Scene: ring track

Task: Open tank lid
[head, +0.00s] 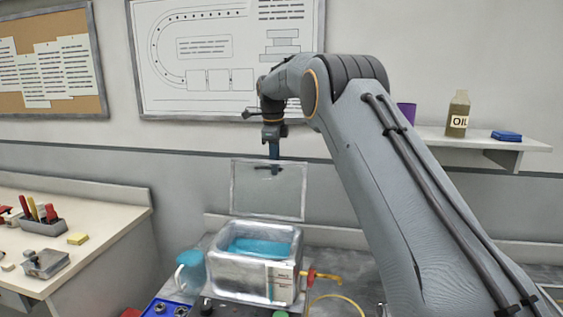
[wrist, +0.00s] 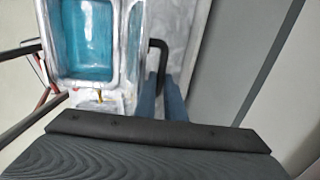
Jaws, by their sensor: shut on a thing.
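The metal tank (head: 228,268) stands on the bench in the head view, with blue liquid (head: 262,246) showing inside its open top. The tank lid (head: 290,196) is a clear-looking panel with a pale rim, standing upright at the back of the tank. My gripper (head: 274,158) is at the lid's upper edge, pointing down. In the wrist view my gripper (wrist: 162,103) is shut on the dark lid handle (wrist: 157,46), beside the tank's blue liquid (wrist: 85,40). The handle's held part is partly hidden by the fingers.
A blue-topped jug (head: 190,272) stands left of the tank, with a blue tray (head: 165,307) in front. A yellow-and-red valve (head: 318,276) sticks out on the right. The wall is close behind the lid. A shelf (head: 470,140) holds an oil bottle (head: 458,114).

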